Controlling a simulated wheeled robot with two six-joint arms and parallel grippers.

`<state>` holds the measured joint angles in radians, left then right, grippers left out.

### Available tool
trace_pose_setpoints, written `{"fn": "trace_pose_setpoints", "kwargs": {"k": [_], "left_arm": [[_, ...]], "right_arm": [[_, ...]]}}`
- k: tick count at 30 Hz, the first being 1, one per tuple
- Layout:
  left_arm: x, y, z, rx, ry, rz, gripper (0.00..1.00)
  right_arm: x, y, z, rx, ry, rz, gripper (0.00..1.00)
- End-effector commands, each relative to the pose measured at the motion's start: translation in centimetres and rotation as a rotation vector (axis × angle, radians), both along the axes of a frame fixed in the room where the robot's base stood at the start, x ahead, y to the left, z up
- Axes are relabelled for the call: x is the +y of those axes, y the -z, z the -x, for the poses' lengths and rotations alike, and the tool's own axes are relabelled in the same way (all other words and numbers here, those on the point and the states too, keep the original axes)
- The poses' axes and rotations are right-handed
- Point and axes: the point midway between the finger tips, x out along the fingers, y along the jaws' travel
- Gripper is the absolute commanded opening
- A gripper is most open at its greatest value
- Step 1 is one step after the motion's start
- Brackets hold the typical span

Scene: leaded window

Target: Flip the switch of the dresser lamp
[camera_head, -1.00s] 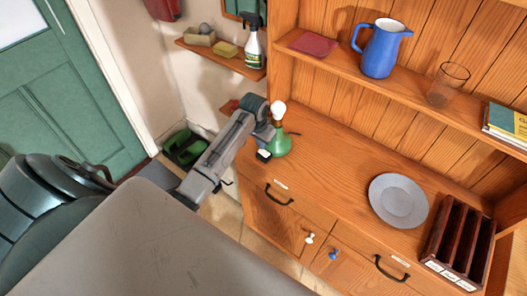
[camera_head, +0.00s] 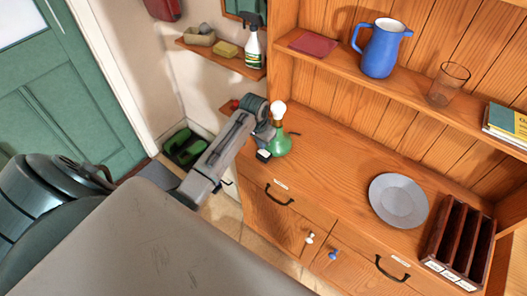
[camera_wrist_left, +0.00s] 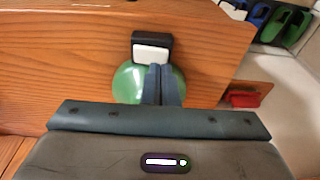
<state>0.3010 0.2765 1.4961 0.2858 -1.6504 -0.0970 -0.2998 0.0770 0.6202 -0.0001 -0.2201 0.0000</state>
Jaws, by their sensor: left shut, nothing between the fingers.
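The dresser lamp, with a green base (camera_head: 281,144) and a white bulb (camera_head: 278,109), stands at the left end of the dresser top. Its switch, a black box with a white rocker (camera_head: 263,154), sits beside the base. In the left wrist view the white rocker (camera_wrist_left: 151,53) lies just ahead of the fingers, with the green base (camera_wrist_left: 128,82) behind them. My left gripper (camera_head: 266,137) is shut and empty, close to the lamp. In the left wrist view its fingertips (camera_wrist_left: 161,68) overlap the rocker's lower edge; I cannot tell whether they touch. My right gripper is out of view.
A grey plate (camera_head: 398,200) and a dark slotted rack (camera_head: 460,240) stand farther right on the dresser top (camera_head: 325,170). A blue jug (camera_head: 381,48) and a glass (camera_head: 447,84) are on the shelf above. A spray bottle (camera_head: 254,48) stands on a wall shelf behind.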

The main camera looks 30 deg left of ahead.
Motion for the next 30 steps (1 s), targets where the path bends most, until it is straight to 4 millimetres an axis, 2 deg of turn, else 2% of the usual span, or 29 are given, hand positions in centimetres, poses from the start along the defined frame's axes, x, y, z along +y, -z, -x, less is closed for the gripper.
{"fn": "trace_pose_setpoints", "kwargs": {"k": [30], "left_arm": [[0.0, 1.6, 0.0, 0.0, 0.0, 0.001, 0.0]], "right_arm": [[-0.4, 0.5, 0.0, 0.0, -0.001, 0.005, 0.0]]}}
